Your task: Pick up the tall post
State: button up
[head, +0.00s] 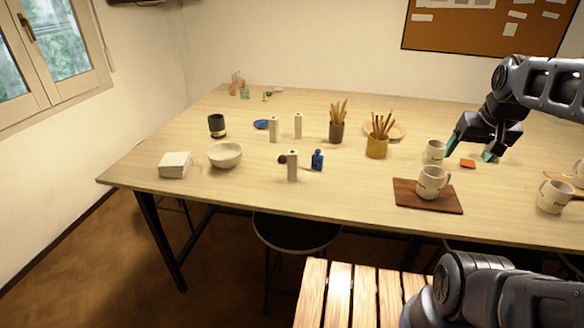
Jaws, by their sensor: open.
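Three pale upright posts stand on the wooden table (345,205), left of its middle. One is nearest the front (292,167), another is behind it to the left (274,130), and a third is farther back (298,126). They look close in height, and I cannot tell for sure which is tallest. My gripper (470,150) is well to the right of all three, above the right part of the table. Its teal-tipped fingers are spread apart with nothing seen between them.
A blue bottle (317,161) and a small dark round thing (282,159) stand beside the front post. A white bowl (225,156) is to its left. Two brush pots (337,132) (376,148) stand between the posts and my gripper. A mug (432,183) sits on a brown board (405,195).

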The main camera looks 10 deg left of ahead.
jog(key=c, duration=0.3)
jog(key=shift+c, duration=0.2)
